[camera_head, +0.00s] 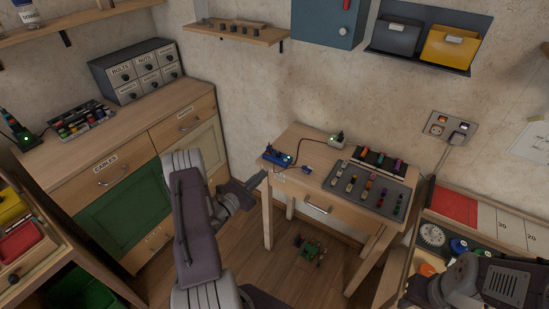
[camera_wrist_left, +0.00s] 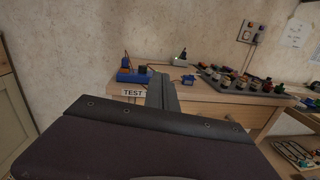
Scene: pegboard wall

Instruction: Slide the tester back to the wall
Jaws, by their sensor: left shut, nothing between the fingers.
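The tester, a small blue device (camera_head: 278,157), sits on the left part of the small wooden table (camera_head: 330,195). It also shows in the left wrist view (camera_wrist_left: 133,75), just behind the TEST label on the table's front edge. My left gripper (camera_head: 261,177) is shut and empty at the table's front left edge, close in front of the tester. In the left wrist view its fingers (camera_wrist_left: 161,85) point to the right of the tester; I cannot tell whether they touch it. My right gripper (camera_head: 416,290) is at the lower right, its fingertips unclear.
A small blue part (camera_head: 306,170) and a lit plug box (camera_head: 337,139) are right of the tester, with thin cables. A grey tray (camera_head: 370,187) of coloured pieces fills the table's right side. The plaster wall stands behind. A small green item (camera_head: 311,249) lies on the floor.

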